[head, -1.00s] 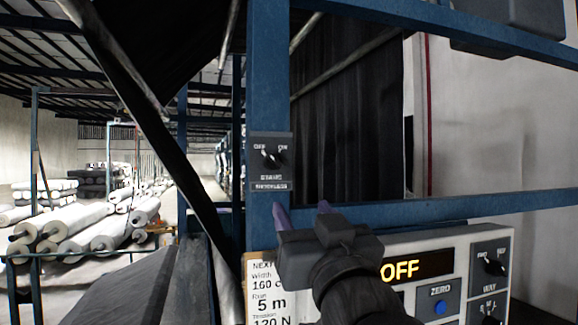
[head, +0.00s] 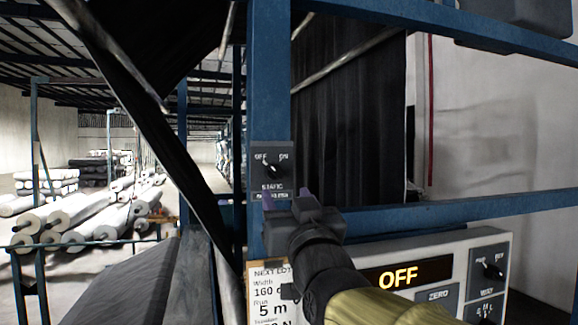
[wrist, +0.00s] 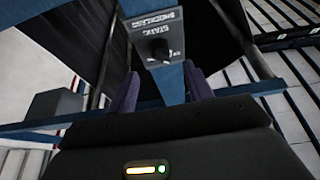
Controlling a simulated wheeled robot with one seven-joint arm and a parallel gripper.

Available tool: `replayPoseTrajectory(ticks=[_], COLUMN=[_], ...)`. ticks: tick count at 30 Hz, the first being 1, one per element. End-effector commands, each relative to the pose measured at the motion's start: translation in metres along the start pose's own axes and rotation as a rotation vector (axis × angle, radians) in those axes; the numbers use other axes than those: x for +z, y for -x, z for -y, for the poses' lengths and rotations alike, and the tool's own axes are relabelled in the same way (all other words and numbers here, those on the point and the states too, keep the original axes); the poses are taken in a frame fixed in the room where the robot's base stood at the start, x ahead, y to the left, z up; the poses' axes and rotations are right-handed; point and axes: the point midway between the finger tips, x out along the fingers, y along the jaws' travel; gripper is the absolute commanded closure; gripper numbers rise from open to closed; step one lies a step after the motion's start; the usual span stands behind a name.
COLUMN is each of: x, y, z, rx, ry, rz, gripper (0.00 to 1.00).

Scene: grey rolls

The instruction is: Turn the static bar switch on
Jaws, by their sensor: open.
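The static bar switch (head: 271,168) is a dark plate with a black knob on the blue upright post, marked OFF at left and ON at right. The white pointer on its knob appears turned toward OFF. In the wrist view the switch (wrist: 156,45) shows upside down, beyond and roughly between my fingertips. My gripper (head: 286,198) is open with purple fingers, just below the switch in the head view and apart from the knob. The fingers also show in the wrist view (wrist: 161,75), with nothing between them.
A control box (head: 455,240) with a lit OFF display, a ZERO button and more knobs stands at lower right. A white lot card (head: 268,285) is beside it. Blue crossbeams (head: 470,208) run right from the post. Pale rolls (head: 80,222) lie far left.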

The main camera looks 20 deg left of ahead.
Motion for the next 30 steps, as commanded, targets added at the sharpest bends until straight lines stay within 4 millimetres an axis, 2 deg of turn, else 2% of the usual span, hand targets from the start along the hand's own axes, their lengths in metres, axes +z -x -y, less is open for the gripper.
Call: replayPoseTrajectory(ticks=[3, 12, 17, 25, 26, 30], x=[-0.004, -0.004, -0.002, 0.0, 0.0, 0.0], y=[-0.023, -0.068, -0.078, -0.079, -0.079, -0.079], z=[0.0, 0.0, 0.0, 0.0, 0.0, 0.0], rx=[0.0, -0.001, 0.0, 0.0, 0.0, 0.0], ry=[0.0, -0.001, -0.001, 0.0, 0.0, 0.0], rz=[0.001, 0.0, -0.001, -0.001, -0.001, -0.001], gripper=[0.49, 0.49, 0.49, 0.49, 0.51, 0.78])
